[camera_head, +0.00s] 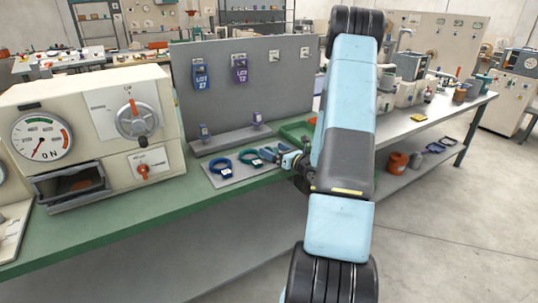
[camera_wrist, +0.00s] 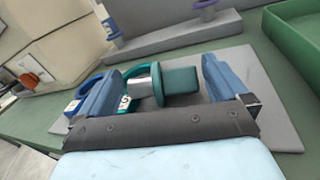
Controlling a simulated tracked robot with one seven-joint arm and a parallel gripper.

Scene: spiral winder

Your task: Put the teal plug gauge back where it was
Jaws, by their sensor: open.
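The teal plug gauge (camera_wrist: 180,80), with a block-like teal handle and a silver cylinder, lies between my fingers in the wrist view. Its silver part overlaps a labelled teal ring (camera_wrist: 157,78); I cannot tell whether it passes through it. The teal ring also shows on the grey plate in the head view (camera_head: 250,157). My gripper (camera_wrist: 164,72) is open, its blue fingers either side of the gauge, with a gap at the right finger. In the head view my gripper (camera_head: 274,154) is small and low over the plate's right part, and the gauge is not clear.
A blue ring (camera_head: 220,168) lies left of the teal one on the grey plate (camera_head: 212,180). Behind is a ledge (camera_head: 228,141) with small blue and purple pieces, below a grey panel (camera_head: 215,97) with tags. A green tray (camera_wrist: 298,35) stands right; a gauge machine (camera_head: 85,125) left.

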